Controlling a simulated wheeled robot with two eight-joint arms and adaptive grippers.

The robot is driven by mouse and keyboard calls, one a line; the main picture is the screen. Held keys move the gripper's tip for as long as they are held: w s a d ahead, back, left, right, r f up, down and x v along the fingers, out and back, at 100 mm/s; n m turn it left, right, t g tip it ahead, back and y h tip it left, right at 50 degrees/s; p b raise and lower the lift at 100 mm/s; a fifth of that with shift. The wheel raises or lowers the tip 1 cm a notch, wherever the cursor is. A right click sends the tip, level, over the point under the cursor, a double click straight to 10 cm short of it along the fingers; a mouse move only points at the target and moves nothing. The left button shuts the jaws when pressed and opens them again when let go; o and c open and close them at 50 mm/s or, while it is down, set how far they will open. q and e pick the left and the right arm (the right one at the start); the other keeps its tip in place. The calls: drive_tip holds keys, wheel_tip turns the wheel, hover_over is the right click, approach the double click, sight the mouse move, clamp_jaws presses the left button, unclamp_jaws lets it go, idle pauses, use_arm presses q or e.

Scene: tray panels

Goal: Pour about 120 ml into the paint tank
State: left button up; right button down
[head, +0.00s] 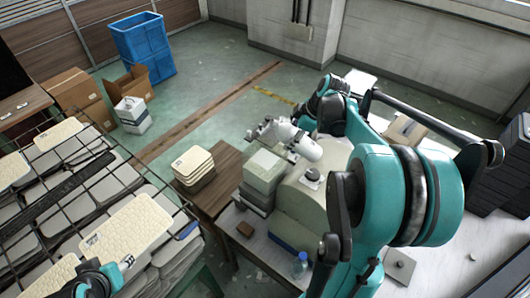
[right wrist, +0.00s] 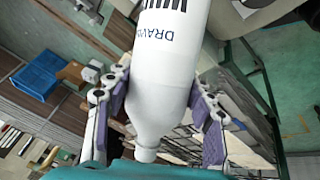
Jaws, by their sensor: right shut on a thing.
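A white bottle (right wrist: 168,70) with dark lettering is between the padded fingers of my right gripper (right wrist: 160,112) in the right wrist view, its neck towards the bottom of the picture. My right gripper is shut on it. In the head view the white bottle (head: 306,147) lies strongly tilted beside my right gripper (head: 272,132), above a rounded beige housing (head: 300,205) that looks like the paint tank. A dark round fitting (head: 312,175) sits on its top. Liquid and any stream cannot be made out. My left gripper (head: 126,263) is partly seen at lower left; its fingers are unclear.
Pale green boxes (head: 263,170) stand left of the housing. A wire rack (head: 45,215) with cream panels (head: 128,228) fills the left. Stacked trays (head: 193,165) sit on a brown table. Open floor lies behind.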

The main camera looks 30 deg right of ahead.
sight(293, 127)
wheel_tip(293, 127, up, 7)
drive_tip(key=t+y, duration=0.1)
drive_tip(key=y, duration=0.1)
drive_tip(key=t+y, duration=0.1)
drive_tip(key=y, duration=0.1)
drive_tip(key=shift+d+r+m+t, duration=0.1)
drive_tip(key=shift+r+m+t, duration=0.05)
drive_tip(key=shift+m+t, duration=0.15)
drive_tip(key=y+b, duration=0.1)
drive_tip(key=t+y+b, duration=0.1)
drive_tip(key=b, duration=0.1)
drive_tip(key=shift+f, duration=0.25)
drive_tip(key=shift+d+m+t+y+b, duration=0.1)
drive_tip(key=shift+m+t+y+b, duration=0.3)
drive_tip(key=shift+b, duration=0.45)
drive_tip(key=shift+r+y+b, duration=0.2)
drive_tip(key=shift+y+b, duration=0.1)
idle(1.3)
